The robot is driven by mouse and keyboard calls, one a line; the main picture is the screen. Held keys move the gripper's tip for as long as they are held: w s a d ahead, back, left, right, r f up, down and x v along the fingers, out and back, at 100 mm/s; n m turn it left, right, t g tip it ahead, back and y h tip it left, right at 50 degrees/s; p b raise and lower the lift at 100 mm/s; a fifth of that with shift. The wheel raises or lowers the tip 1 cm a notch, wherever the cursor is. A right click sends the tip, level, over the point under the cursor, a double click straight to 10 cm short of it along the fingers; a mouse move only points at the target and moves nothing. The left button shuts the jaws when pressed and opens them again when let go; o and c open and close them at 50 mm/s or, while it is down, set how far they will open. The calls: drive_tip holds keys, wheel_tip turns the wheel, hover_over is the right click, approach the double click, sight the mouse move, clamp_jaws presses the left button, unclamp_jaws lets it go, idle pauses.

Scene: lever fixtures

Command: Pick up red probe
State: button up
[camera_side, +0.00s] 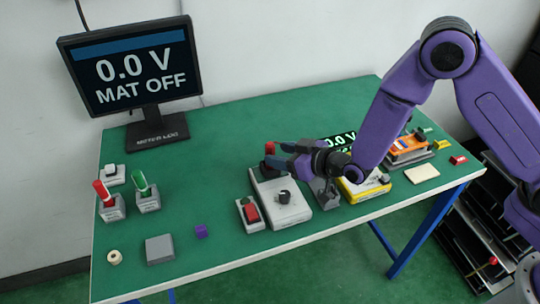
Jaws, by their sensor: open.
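The red probe (102,190) stands tilted in a small grey holder (112,210) at the left of the green table. A green probe (141,184) stands in a similar holder just to its right. My gripper (274,156) is open, well to the right of the red probe, over the back end of a light grey box with a black knob (280,198). A small red part (270,148) shows beside the fingers; I cannot tell whether it touches them. The gripper hides part of the box's back end.
A monitor (130,68) reading "0.0 V MAT OFF" stands at the back left.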

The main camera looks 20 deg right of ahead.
drive_tip(key=shift+s+a+x, duration=0.1)
drive_tip(key=shift+a+x, duration=0.1)
drive_tip(key=shift+x, duration=1.15)
drive_tip(key=shift+s+a+x, duration=0.1)
drive_tip(key=shift+a+x, duration=0.05)
drive_tip(key=shift+x, duration=1.2)
clamp_jaws()
